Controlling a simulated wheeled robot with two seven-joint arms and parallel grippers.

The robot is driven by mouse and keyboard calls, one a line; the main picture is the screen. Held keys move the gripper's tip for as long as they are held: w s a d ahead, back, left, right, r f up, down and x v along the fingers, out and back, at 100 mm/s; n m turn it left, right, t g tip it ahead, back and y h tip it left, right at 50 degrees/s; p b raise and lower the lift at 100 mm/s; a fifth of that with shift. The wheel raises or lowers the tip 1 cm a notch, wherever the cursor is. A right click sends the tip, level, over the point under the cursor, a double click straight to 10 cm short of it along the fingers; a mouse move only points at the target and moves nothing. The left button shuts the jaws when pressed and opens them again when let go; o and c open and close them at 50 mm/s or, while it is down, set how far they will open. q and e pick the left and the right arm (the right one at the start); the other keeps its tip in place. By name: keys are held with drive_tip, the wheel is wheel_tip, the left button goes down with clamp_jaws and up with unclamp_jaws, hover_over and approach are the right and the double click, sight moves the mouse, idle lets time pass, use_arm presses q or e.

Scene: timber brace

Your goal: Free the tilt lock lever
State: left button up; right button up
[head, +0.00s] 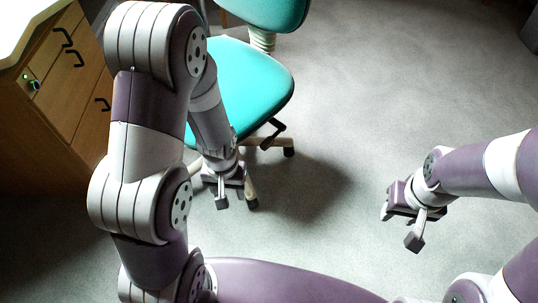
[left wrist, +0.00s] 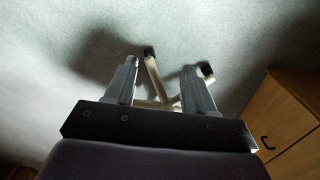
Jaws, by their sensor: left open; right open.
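A teal office chair (head: 250,85) stands at the top centre of the head view. A short dark lever-like part (head: 275,129) sticks out below the right front of its seat; I cannot tell for sure that it is the tilt lock lever. My left gripper (head: 224,192) is open and low in front of the chair, apart from that part. In the left wrist view, the open fingers (left wrist: 160,82) have nothing gripped; the chair's pale base legs (left wrist: 154,75) show beyond and between them. My right gripper (head: 401,225) is open and empty, right of the chair.
A wooden drawer cabinet (head: 62,85) with dark handles stands left of the chair; its corner also shows in the left wrist view (left wrist: 287,120). The grey carpet (head: 390,90) is clear to the right. My left arm hides part of the chair.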

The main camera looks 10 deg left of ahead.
use_arm(q)
drive_tip(key=w+f+n+t, duration=0.2)
drive_tip(key=w+f+n, duration=0.2)
drive_tip(key=f, duration=1)
drive_tip(key=n+t+h+b, duration=0.2)
drive_tip(key=n+t+h, duration=0.1)
drive_tip(key=n+t, duration=1.3)
approach(269, 139)
drive_tip(key=w+b, duration=0.1)
drive_tip(key=w, duration=0.2)
drive_tip(key=w+f+b, duration=0.1)
drive_tip(key=w+b, duration=0.1)
drive_tip(key=w, duration=0.1)
drive_tip(key=w+d+b, duration=0.1)
drive_tip(key=w+b, duration=0.1)
drive_tip(key=w, duration=0.2)
drive_tip(key=shift+w+f, duration=0.1)
drive_tip(key=shift+f, duration=0.25)
drive_tip(key=shift+w+d+r, duration=0.1)
drive_tip(key=shift+w+r, duration=0.05)
drive_tip(key=shift+w, duration=0.35)
